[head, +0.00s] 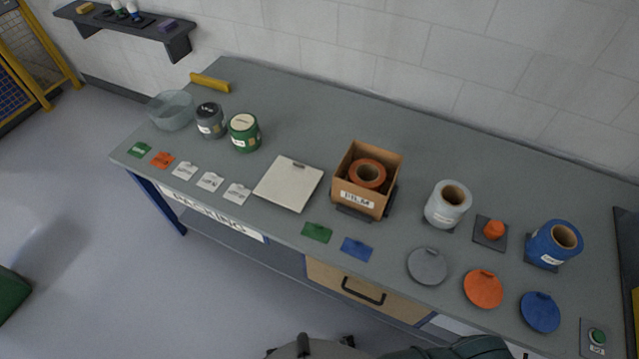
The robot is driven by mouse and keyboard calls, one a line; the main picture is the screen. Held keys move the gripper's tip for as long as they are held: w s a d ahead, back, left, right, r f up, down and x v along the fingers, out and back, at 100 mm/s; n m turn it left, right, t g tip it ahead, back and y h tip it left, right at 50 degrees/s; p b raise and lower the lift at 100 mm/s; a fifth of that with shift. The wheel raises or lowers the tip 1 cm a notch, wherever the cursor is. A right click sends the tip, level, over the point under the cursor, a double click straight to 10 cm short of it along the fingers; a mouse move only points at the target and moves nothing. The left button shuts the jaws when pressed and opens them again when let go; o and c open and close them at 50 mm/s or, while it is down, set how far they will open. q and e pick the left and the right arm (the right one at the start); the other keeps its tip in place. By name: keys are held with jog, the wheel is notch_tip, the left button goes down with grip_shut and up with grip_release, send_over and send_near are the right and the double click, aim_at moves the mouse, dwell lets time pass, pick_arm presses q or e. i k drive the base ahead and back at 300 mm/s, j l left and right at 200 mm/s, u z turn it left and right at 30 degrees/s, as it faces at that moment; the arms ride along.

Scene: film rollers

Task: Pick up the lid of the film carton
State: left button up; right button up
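The film carton (352,197) is an open brown box with a "FILM" label, standing on the bench. A roll with an orange rim and brown core (368,173) sits inside it. A flat, square, off-white lid with a small dark tab at its back edge (288,186) lies on the bench just left of the carton, apart from it. No gripper can be made out. Only dark and grey parts, seemingly of my own body, show at the bottom edge.
Left of the lid are small cards (210,181), a green tin (244,134), a grey tin (209,122) and a clear bowl (170,112). Right are a white roll (444,212), a blue roll (545,247) and round lids (484,289). The bench back (330,110) is clear.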

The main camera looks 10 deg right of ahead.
aim_at(289, 184)
jog(key=i+j, duration=0.1)
jog(key=i+j+z, duration=0.15)
jog(key=j+z, duration=0.2)
jog(key=j, duration=0.2)
jog(key=i+j+z, duration=0.1)
jog(key=j+z, duration=0.3)
jog(key=j, duration=0.1)
